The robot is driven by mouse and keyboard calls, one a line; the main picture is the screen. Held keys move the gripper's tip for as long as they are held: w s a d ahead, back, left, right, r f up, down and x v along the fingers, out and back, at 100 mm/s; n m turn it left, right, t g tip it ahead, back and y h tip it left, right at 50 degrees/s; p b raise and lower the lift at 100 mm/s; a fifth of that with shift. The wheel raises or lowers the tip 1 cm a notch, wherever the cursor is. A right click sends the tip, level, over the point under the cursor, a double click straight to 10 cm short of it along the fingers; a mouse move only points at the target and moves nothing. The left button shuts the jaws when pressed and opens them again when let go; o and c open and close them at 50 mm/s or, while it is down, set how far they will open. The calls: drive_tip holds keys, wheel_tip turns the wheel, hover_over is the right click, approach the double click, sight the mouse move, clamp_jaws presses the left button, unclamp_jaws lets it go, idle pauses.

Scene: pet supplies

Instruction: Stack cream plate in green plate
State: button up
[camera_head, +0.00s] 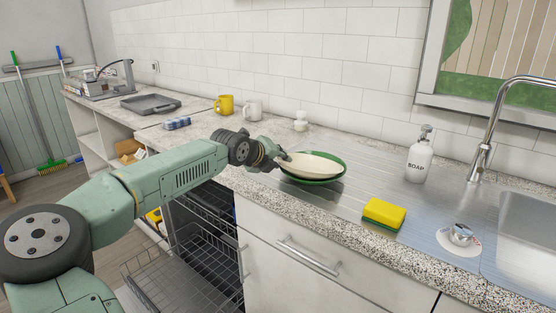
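The cream plate (312,166) is over the green plate (323,181), slightly tilted, with its left edge at my gripper. The green plate rests on the metal drainboard of the counter, its green rim showing around the right and front of the cream plate. My gripper (281,160) is at the left rim of the cream plate and appears shut on it. The fingertips are small and partly hidden. I cannot tell whether the cream plate touches the green plate's inside.
A yellow and green sponge (384,214) and a soap bottle (420,158) stand right of the plates, near the sink (527,232). A yellow mug (224,105), a white mug (252,110) and a small white item (300,121) stand behind. An open dishwasher rack (190,268) is below.

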drive_tip(key=shift+r+p, duration=0.5)
drive_tip(key=shift+r, duration=0.05)
drive_tip(key=b+v, duration=0.4)
drive_tip(key=v, duration=0.7)
drive_tip(key=shift+s+a, duration=0.2)
drive_tip(key=shift+s, duration=0.3)
